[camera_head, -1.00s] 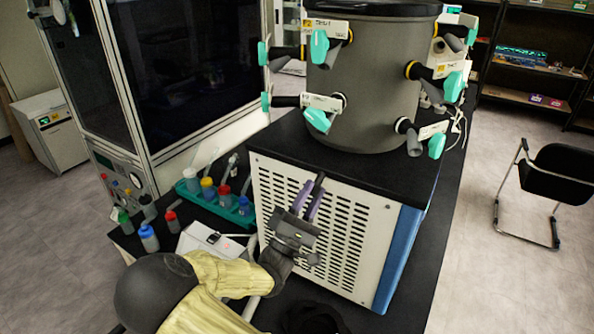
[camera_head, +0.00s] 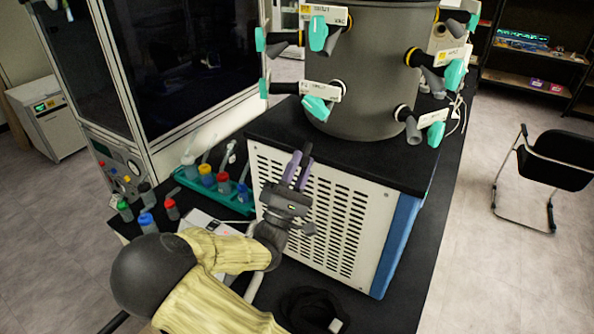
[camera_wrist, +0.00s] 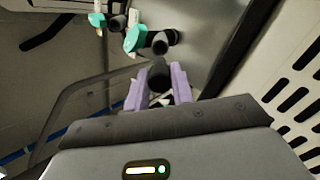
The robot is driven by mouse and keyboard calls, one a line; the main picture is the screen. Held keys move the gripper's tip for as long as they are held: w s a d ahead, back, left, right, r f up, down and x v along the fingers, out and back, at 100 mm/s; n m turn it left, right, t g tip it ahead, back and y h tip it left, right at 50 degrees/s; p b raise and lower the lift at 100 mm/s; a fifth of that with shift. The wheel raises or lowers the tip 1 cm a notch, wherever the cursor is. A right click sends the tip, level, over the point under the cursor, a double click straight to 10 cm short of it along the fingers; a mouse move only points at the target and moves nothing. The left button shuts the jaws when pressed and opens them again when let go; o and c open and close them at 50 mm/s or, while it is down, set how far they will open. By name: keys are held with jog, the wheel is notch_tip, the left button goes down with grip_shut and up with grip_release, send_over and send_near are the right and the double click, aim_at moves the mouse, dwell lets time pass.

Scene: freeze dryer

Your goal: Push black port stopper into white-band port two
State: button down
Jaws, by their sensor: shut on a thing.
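My gripper (camera_head: 298,170) has pale purple fingers and is shut on the black port stopper (camera_head: 307,150). In the wrist view, the stopper (camera_wrist: 159,75) sits between the fingertips (camera_wrist: 161,86). My gripper is in front of the white vented panel, below the grey drum (camera_head: 368,75), and the stopper touches no port. The drum's lower ports show pale bands: one at the left (camera_head: 337,88) and one at the right (camera_head: 402,110), each with a teal valve handle. In the wrist view, a dark port with a teal handle (camera_wrist: 135,38) lies beyond the stopper.
Upper ports with yellow bands (camera_head: 413,57) and teal handles stick out around the drum. A teal rack of bottles (camera_head: 215,190) stands left of the vented dryer base (camera_head: 335,225). Black tubing (camera_head: 308,305) lies on the bench in front.

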jog(key=shift+p+x, duration=0.95)
jog(key=shift+x, duration=1.25)
jog(key=shift+p+x, duration=0.85)
jog(key=shift+x, duration=0.35)
jog(key=shift+w+d+r+p, duration=0.2)
jog(key=shift+w+r+p, duration=0.1)
jog(key=shift+r, duration=0.1)
dwell(0.8)
jog(key=c, duration=1.1)
grip_release()
jog(key=shift+f, duration=0.1)
jog(key=b, duration=0.8)
send_near(310, 144)
jog(key=v, duration=0.5)
jog(key=shift+w+f, duration=0.3)
jog(key=shift+f, duration=0.1)
